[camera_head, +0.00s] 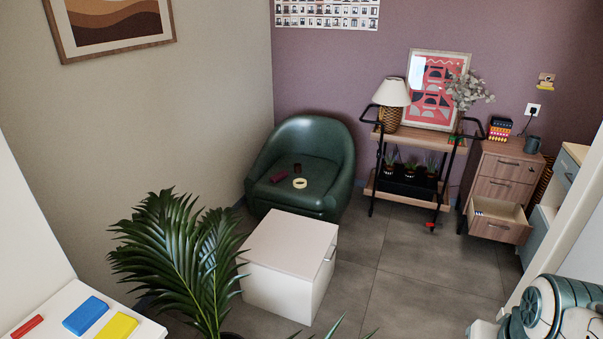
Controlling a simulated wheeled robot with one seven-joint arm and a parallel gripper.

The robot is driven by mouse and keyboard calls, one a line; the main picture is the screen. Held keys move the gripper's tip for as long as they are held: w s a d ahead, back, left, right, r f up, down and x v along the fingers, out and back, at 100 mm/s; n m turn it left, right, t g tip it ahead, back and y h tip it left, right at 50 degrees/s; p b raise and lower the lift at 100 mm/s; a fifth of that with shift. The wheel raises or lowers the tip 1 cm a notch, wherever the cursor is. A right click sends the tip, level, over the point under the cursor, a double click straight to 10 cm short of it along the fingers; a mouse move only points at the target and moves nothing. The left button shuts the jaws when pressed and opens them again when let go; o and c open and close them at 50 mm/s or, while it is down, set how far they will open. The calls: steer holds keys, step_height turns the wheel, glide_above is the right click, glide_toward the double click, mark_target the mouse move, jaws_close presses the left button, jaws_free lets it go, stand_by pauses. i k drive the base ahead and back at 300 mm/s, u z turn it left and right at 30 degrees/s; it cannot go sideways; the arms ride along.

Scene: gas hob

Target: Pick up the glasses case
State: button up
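A small dark red, oblong object (279,177) lies on the seat of the dark green armchair (322,151). It may be the glasses case, but it is too small to tell for sure. A pale yellow ring (299,183) lies to its right on the seat, and a small dark item (297,168) lies just behind. No other thing is clearly a glasses case. A white and teal part of my own body shows at the lower right. My gripper's fingers are not in view.
A white cabinet (289,257) stands in front of the armchair, and a palm (190,255) is at its left. A trolley (421,146) and a wooden cabinet with an open drawer (500,228) stand at right. Grey floor (410,285) is clear between.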

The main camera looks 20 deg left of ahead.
mark_target(284, 175)
steer(key=z, duration=0.2)
steer(key=i, duration=3.4)
steer(key=u, duration=0.4)
steer(key=i, duration=1.4)
steer(key=u, duration=1.7)
steer(key=i, duration=0.9)
steer(key=u, duration=1)
steer(key=i, duration=0.25)
steer(key=u, duration=0.1)
